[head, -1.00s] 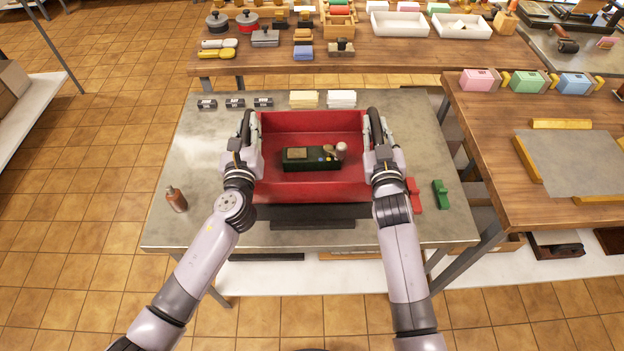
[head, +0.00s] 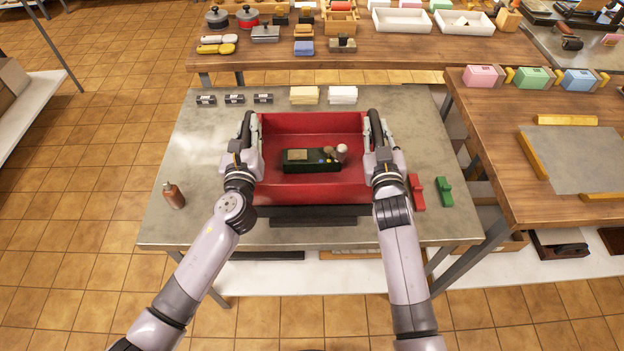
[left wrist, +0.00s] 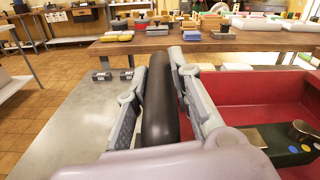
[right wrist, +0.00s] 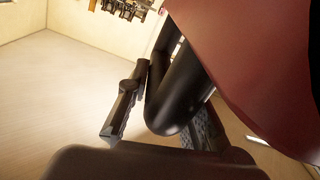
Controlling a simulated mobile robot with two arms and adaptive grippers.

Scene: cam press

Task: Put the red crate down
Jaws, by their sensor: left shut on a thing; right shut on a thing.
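The red crate (head: 345,186) is level over the metal table (head: 195,215) in the head view. In it lie a dark green box (head: 312,166) with a brass-coloured plate and a round pale-tipped knob (head: 342,150). My left gripper (head: 246,140) is shut on the black handle at the crate's left side; the handle (left wrist: 160,105) stands between its fingers in the left wrist view. My right gripper (head: 375,140) is shut on the right handle (right wrist: 178,100). I cannot tell whether the crate's underside touches anything.
A dark flat block (head: 312,216) shows just in front of and below the crate. Black blocks (head: 235,99) and yellow (head: 304,95) and white (head: 342,95) stacks line the back.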

